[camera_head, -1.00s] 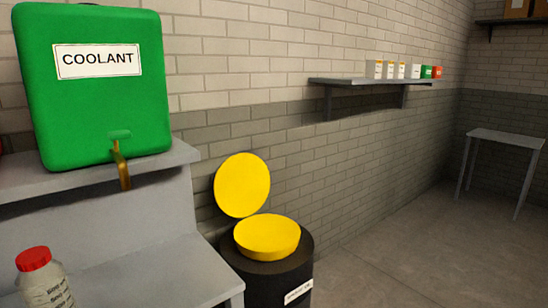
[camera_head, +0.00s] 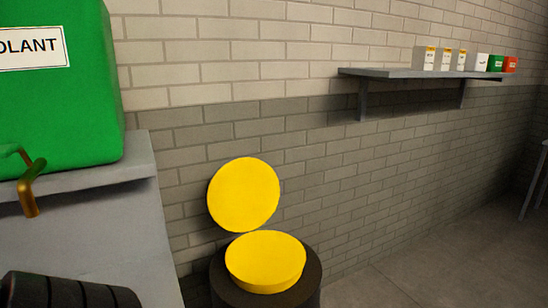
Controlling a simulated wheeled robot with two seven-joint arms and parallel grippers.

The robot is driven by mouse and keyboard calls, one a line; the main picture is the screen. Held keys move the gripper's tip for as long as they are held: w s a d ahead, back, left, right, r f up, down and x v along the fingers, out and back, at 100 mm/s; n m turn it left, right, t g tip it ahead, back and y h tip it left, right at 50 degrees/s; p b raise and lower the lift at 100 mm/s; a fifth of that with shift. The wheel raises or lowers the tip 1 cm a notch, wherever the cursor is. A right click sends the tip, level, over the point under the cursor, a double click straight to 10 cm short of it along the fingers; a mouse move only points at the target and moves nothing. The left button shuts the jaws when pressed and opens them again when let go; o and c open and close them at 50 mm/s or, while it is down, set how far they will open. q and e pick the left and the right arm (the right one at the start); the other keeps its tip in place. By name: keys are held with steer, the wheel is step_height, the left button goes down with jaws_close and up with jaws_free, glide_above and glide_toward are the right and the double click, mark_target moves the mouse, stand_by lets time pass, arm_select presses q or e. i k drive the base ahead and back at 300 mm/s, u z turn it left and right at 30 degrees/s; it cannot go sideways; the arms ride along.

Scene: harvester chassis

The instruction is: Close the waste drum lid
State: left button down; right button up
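The waste drum (camera_head: 232,288) is a dark round drum at the bottom centre, cut off by the lower edge of the head view. Its top carries a thick yellow disc or collar (camera_head: 265,262). The round yellow lid (camera_head: 243,195) stands open and nearly upright behind the drum, close to the brick wall, with its flat face toward me. Its hinge is not clearly visible. Neither of my grippers can be made out in the view, and nothing touches the lid.
A grey bench (camera_head: 95,240) with a green coolant tank (camera_head: 60,110) and brass tap (camera_head: 30,190) stands left of the drum. A dark ribbed object (camera_head: 65,290), unclear what, is at bottom left. A wall shelf (camera_head: 420,73) holds small boxes.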

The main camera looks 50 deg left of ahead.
mark_target(243, 194)
steer(key=u, duration=0.4)
steer(key=i, duration=1)
steer(key=u, duration=0.7)
